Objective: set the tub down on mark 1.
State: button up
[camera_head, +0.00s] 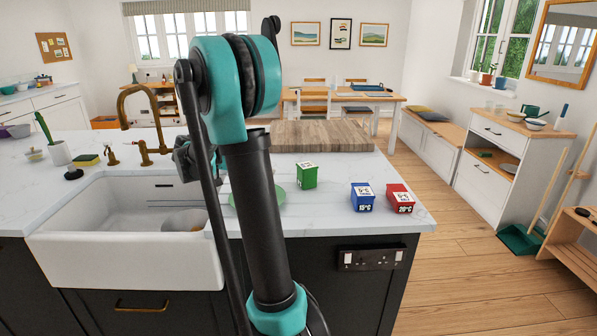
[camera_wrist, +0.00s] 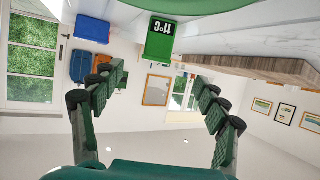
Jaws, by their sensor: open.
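Three box-like tubs with white labels stand on the white island counter: a green one (camera_head: 307,175), a blue one (camera_head: 362,197) and a red one (camera_head: 400,198). I cannot tell which is the task's tub. The green tub (camera_wrist: 161,38) and the blue tub (camera_wrist: 92,28) also show in the wrist view, upside down. My gripper (camera_wrist: 158,100) is open, with nothing between its fingers, and is apart from the green tub. In the head view my arm hides most of it. I cannot make out a mark 1.
A white sink (camera_head: 120,235) with a brass tap (camera_head: 135,105) lies left of my arm. A wooden board (camera_head: 320,136) lies behind the tubs. A pale green round dish (camera_head: 268,194) is partly behind my arm. Bare counter lies around the tubs.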

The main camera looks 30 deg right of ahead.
aim_at(299, 172)
jog(key=x, duration=1.1)
jog(key=shift+d+f, duration=0.2)
jog(key=shift+d, duration=0.15)
jog(key=shift+x, duration=2.75)
jog(key=shift+s+r, duration=0.1)
jog(key=shift+r, duration=0.1)
jog(key=c, duration=1.7)
